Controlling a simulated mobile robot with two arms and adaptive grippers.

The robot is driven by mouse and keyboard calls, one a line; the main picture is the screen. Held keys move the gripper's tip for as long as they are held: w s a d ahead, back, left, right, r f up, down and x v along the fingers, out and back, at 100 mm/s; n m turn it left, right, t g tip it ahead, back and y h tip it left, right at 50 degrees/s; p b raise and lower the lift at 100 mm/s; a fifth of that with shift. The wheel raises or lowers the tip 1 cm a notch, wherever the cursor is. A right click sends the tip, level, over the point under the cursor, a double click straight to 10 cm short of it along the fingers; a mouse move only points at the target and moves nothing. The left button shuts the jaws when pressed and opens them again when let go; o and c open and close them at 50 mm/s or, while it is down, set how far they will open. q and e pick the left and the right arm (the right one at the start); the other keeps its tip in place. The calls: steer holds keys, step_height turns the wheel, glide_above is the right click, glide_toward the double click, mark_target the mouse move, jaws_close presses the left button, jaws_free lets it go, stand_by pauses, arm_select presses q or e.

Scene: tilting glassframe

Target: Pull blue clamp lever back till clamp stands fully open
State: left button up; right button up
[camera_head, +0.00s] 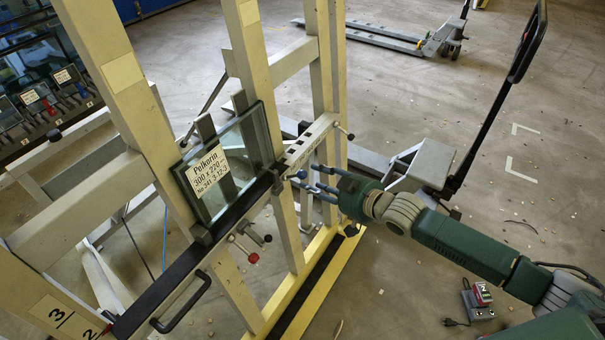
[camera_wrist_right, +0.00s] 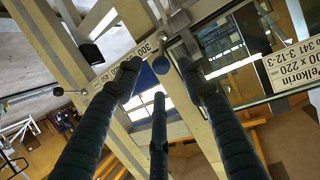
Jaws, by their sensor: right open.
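My right gripper (camera_head: 313,181) is open, with its fingers pointing left towards the black clamp rail (camera_head: 262,190) of the frame. A glass pane (camera_head: 240,150) with a Pelkarin label (camera_head: 206,171) stands in the frame, left of the gripper; the label also shows in the wrist view (camera_wrist_right: 291,66). My left gripper is out of view.
Cream frame posts (camera_head: 287,225) stand close around the gripper. A numbered scale bar (camera_head: 306,143) runs above the fingers. A red-knobbed lever (camera_head: 252,257) and a black handle (camera_head: 182,302) are lower left. A pallet truck (camera_head: 430,165) stands behind my arm.

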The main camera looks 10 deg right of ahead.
mark_target(305, 177)
steer(key=x, duration=0.6)
steer(key=shift+w+a+f, duration=0.1)
steer(key=shift+w+f, duration=0.05)
steer(key=shift+w, duration=0.05)
jaws_close()
